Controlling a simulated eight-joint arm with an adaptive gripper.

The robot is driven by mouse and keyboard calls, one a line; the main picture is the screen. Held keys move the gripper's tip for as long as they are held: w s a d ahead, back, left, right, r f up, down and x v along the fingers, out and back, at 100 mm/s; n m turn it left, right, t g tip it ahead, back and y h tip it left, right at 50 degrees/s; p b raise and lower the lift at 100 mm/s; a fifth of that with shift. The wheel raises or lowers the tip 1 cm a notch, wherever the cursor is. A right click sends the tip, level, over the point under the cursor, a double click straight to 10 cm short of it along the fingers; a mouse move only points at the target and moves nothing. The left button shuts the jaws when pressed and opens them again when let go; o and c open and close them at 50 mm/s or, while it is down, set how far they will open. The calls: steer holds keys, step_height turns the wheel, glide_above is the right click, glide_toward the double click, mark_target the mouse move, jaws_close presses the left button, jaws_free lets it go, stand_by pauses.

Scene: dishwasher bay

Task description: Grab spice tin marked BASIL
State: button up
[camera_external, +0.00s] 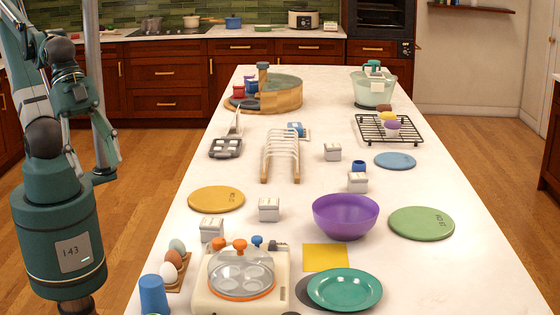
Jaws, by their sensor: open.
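Several small white spice tins with grey lids stand on the long white counter. One tin (211,230) is at the near left, behind the egg cooker. A second tin (268,210) is right of the yellow board. A third tin (357,183) is behind the purple bowl. Another tin (332,152) stands farther back, right of the white rack. Their labels are too small to read, so I cannot tell which is BASIL. My gripper (104,176) is open and empty at the left, beyond the counter's left edge and apart from every tin.
A white egg cooker (243,277), eggs (171,264) and a blue cup (153,294) crowd the near left. A purple bowl (345,217), green board (421,223), teal plate (344,289) and white rack (280,155) stand around the tins. The near right counter is clear.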

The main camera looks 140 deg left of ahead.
stand_by(0.3)
steer(key=w+a+r+n+g+y+p, duration=0.1)
steer(key=w+a+r+n, duration=0.1)
steer(key=w+a+r, duration=0.5)
steer(key=w+a+r+n+g+y+p, duration=0.15)
steer(key=w+a, duration=0.35)
steer(key=a, duration=0.6)
steer(key=w+a+f+n+g+p, duration=0.1)
steer(key=w+a, duration=0.2)
steer(key=a, duration=0.9)
steer(key=w+a+f+n+g+p, duration=0.1)
steer(key=w+a, duration=0.1)
steer(key=a, duration=1)
steer(key=n+g+h+p, duration=0.3)
steer(key=n+p, duration=0.2)
glide_above(333, 145)
steer(key=shift+y, duration=0.25)
steer(key=f, duration=1.8)
steer(key=shift+w+d+f, duration=0.2)
steer(key=shift+w+f, duration=0.05)
steer(key=shift+f, duration=0.05)
steer(key=shift+s+a+f, duration=0.15)
steer(key=shift+s, duration=0.05)
steer(key=shift+f, duration=0.15)
